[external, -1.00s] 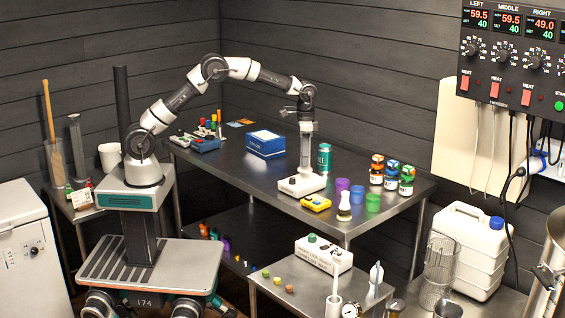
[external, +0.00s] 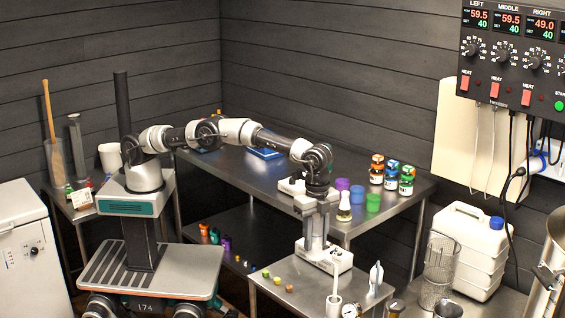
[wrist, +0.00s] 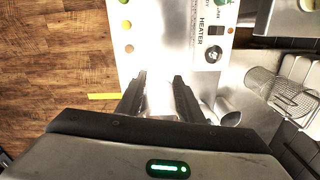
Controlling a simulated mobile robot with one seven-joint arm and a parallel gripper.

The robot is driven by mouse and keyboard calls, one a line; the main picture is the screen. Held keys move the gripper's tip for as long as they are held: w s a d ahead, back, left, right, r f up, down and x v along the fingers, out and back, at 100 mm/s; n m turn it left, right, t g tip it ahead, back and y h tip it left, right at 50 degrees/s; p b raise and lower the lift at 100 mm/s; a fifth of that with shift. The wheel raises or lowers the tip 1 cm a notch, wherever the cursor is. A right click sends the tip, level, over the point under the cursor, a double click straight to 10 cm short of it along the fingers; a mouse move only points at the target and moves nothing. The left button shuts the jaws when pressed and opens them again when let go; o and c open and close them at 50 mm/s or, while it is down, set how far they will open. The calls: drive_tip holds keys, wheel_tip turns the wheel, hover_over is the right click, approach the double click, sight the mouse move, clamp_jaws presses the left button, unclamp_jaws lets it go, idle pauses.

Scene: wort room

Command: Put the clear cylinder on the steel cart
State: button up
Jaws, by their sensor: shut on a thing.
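My gripper (external: 316,212) is shut on the clear cylinder (external: 316,238) and holds it upright over the steel cart (external: 290,300). In the external view the cylinder's lower end overlaps the white heater box on the cart; I cannot tell whether it touches anything. In the wrist view my gripper (wrist: 160,95) points down, with the pale cylinder (wrist: 160,100) between the two dark fingers. The cart top (wrist: 150,45) shows beneath it.
The white heater box (external: 340,260) stands on the cart, with small coloured balls (external: 277,281) to its left and a white holder (external: 334,308) in front. The big steel table (external: 408,200) behind carries jars and coloured cups. A wire basket (external: 440,262) stands to the right.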

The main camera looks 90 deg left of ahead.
drive_tip(key=s+d+f+m, duration=0.1)
drive_tip(key=s+d+m, duration=0.15)
drive_tip(key=d, duration=0.45)
drive_tip(key=shift+n, duration=0.45)
drive_tip(key=f, duration=0.3)
drive_tip(key=f+b, duration=0.1)
drive_tip(key=f, duration=0.6)
drive_tip(key=shift+s+a, duration=0.15)
drive_tip(key=shift+s, duration=0.25)
drive_tip(key=shift+f+b, duration=0.15)
drive_tip(key=shift+b, duration=0.15)
drive_tip(key=o, duration=1.1)
